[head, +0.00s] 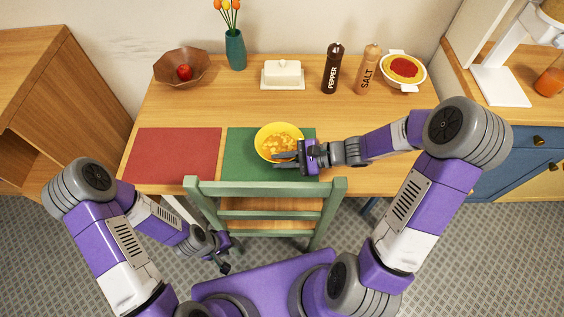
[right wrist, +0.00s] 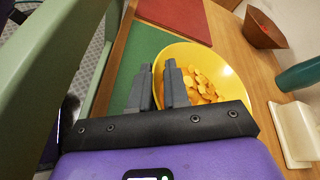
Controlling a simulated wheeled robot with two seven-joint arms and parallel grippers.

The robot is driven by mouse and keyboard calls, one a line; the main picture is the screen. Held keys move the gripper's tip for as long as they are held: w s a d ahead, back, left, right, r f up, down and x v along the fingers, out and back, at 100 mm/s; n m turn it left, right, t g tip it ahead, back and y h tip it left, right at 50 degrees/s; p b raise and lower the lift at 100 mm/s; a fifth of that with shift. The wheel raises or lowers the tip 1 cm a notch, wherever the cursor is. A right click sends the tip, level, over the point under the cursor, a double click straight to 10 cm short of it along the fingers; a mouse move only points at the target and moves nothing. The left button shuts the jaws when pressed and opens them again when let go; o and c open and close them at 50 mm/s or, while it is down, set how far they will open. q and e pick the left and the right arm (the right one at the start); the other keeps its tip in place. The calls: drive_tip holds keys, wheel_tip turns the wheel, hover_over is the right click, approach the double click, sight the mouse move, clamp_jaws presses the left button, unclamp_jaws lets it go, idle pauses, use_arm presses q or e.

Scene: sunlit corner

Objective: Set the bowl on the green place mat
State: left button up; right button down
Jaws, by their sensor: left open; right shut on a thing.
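The yellow bowl (head: 265,141), filled with orange-yellow chips, is over the green place mat (head: 238,165) in the head view. My right gripper (head: 279,160) is shut on the bowl's near rim. In the right wrist view, one finger is inside the bowl (right wrist: 237,84) and one outside, beside the green mat area (right wrist: 147,43). I cannot tell whether the bowl's base touches the mat. The bowl looks upright. My left gripper (head: 226,257) is open and empty, low to the left of the chair, away from the table top.
A red place mat (head: 176,155) lies left of the green one. A green chair (head: 262,188) stands at the table's front edge. Behind are a brown bowl with an apple (head: 184,72), vase (head: 235,50), butter dish (head: 282,74), pepper mill (head: 332,70), salt mill (head: 367,72) and pie dish (head: 404,70).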

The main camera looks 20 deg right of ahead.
drive_tip(key=shift+f, duration=0.4)
drive_tip(key=shift+r, duration=0.15)
drive_tip(key=c, duration=1.5)
unclamp_jaws()
drive_tip(key=shift+f, duration=0.2)
drive_tip(key=o, duration=0.4)
